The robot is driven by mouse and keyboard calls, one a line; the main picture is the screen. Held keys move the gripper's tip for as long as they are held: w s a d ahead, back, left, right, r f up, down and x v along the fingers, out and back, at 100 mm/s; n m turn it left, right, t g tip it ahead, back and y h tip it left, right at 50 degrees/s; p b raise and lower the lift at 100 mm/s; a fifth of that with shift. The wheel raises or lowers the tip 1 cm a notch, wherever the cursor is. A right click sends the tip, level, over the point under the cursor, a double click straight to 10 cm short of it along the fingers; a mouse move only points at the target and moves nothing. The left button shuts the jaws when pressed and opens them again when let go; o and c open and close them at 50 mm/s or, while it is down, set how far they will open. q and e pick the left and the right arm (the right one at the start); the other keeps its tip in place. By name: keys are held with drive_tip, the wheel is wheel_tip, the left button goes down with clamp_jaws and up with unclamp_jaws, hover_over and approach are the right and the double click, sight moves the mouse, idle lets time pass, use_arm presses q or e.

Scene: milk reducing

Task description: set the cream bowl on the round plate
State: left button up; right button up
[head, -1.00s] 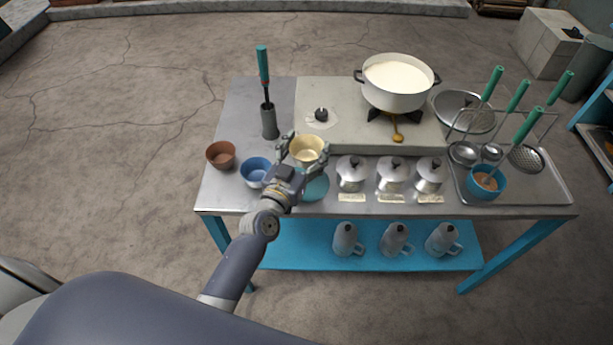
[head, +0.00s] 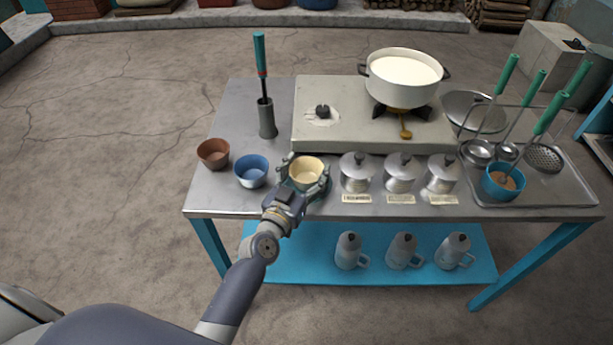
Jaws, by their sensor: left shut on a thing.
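The cream bowl (head: 307,171) is upright between the fingers of my left gripper (head: 305,175), which is shut on it. The round teal plate (head: 312,197) is mostly hidden under the bowl and the gripper; only a bit of its near edge shows. The bowl is over the plate, but I cannot tell whether it touches it. My right gripper is not in view.
A blue bowl (head: 251,171) and a brown bowl (head: 213,154) stand to the left. Lidded metal pots (head: 357,173) stand close on the right. A burner slab with a white milk pot (head: 404,80) lies behind.

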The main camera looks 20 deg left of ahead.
use_arm(q)
drive_tip(key=o, duration=1.4)
drive_tip(key=shift+r, duration=0.1)
drive_tip(key=shift+s, duration=0.3)
drive_tip(key=s, duration=0.3)
drive_tip(key=s+a, duration=0.1)
drive_tip(key=s, duration=0.7)
drive_tip(key=shift+s+a+b, duration=0.15)
drive_tip(key=shift+s+b, duration=0.05)
drive_tip(key=shift+b, duration=0.2)
